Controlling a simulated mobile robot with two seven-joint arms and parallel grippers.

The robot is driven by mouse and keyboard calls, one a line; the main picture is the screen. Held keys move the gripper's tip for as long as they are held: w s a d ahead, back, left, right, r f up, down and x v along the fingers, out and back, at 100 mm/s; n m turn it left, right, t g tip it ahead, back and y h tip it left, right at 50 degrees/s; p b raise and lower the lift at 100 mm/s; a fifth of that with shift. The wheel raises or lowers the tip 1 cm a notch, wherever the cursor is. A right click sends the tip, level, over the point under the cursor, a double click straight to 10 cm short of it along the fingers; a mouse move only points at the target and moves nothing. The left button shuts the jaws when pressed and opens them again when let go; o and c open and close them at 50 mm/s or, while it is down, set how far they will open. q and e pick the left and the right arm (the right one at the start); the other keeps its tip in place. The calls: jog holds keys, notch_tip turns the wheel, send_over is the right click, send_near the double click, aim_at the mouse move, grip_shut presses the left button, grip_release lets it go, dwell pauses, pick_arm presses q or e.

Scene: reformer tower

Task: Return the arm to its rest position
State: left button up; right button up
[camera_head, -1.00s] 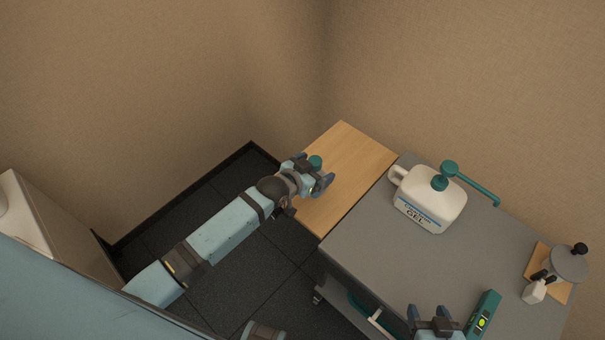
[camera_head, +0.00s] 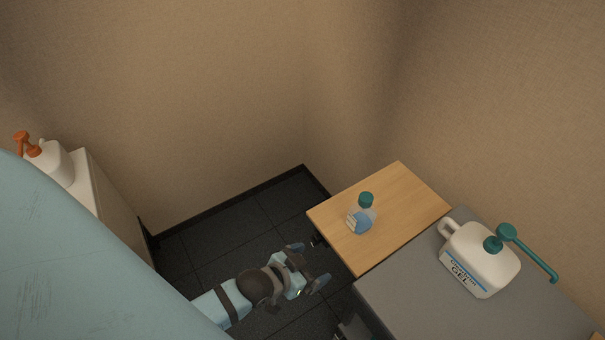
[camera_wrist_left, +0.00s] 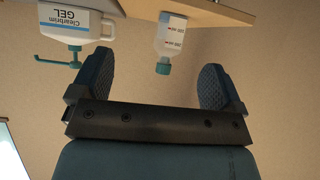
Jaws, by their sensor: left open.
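My left gripper (camera_head: 309,264) is open and empty, over the dark floor just left of the wooden table. In the left wrist view its two fingers (camera_wrist_left: 155,88) stand wide apart with nothing between them. A small clear bottle with a teal cap (camera_head: 361,214) stands upright on the wooden table, apart from the gripper. The bottle also shows in the left wrist view (camera_wrist_left: 171,44), upside down and beyond the fingers. My right gripper is not in view.
The wooden table (camera_head: 420,200) adjoins a grey cart top (camera_head: 400,305) holding a white gel jug with a teal pump (camera_head: 482,262). A white cabinet (camera_head: 105,205) with an orange-pump bottle (camera_head: 52,162) is at left. Dark floor (camera_head: 225,245) lies open between.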

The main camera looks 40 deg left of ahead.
pick_arm(q)
jog(key=shift+y, duration=0.3)
jog(key=s, duration=0.1)
jog(key=s+f, duration=0.1)
jog(key=s, duration=0.2)
jog(key=shift+s+f, duration=0.35)
jog(key=shift+f, duration=0.05)
jog(key=r+p, duration=0.5)
jog(key=shift+a, duration=0.2)
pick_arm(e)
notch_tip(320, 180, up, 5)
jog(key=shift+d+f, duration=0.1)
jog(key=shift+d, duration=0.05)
